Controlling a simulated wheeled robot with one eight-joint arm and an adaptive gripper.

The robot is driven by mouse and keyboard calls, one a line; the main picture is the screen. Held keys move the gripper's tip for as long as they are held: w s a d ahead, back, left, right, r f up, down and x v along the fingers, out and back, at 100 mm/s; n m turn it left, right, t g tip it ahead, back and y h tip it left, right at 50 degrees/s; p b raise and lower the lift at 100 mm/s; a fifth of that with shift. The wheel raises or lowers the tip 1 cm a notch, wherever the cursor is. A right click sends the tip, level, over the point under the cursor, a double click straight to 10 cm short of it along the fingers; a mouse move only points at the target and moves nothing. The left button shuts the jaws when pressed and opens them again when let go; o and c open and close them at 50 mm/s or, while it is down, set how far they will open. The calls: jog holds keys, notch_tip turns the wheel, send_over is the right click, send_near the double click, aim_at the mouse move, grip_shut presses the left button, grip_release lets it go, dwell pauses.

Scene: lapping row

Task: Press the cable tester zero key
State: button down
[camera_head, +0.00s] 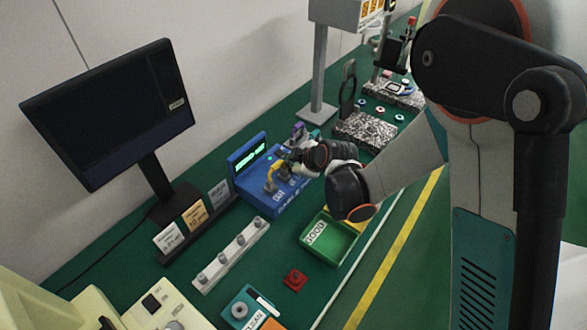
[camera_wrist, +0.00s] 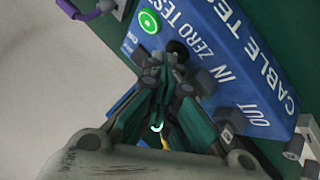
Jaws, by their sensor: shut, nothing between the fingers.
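The blue cable tester (camera_head: 250,180) stands on the green bench in the head view, with a lit green display (camera_head: 252,156). My gripper (camera_head: 283,162) is over its top face. In the wrist view the tester's face (camera_wrist: 215,50) carries the words OUT, IN, ZERO and TEST. A round green key (camera_wrist: 149,21) lies by TEST. A dark round key (camera_wrist: 178,48) lies by ZERO, partly covered by my fingertips. My gripper (camera_wrist: 174,80) is shut and empty, its tips close to the dark key. I cannot tell whether they touch it.
A yellow cable (camera_head: 271,178) rises from the tester beside my gripper. A green GOOD bin (camera_head: 322,252) and a white socket strip (camera_head: 232,256) stand nearer. A monitor (camera_head: 112,110) is at the left. A speckled block (camera_head: 366,132) stands beyond the tester.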

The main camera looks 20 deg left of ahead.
jog(key=shift+f, duration=0.2)
dwell(0.5)
jog(key=shift+r, duration=0.2)
jog(key=shift+s+r, duration=0.1)
jog(key=shift+r, duration=0.4)
jog(key=shift+r, duration=0.1)
notch_tip(320, 180, up, 6)
jog(key=p, duration=0.3)
jog(key=shift+p, duration=0.3)
dwell(0.6)
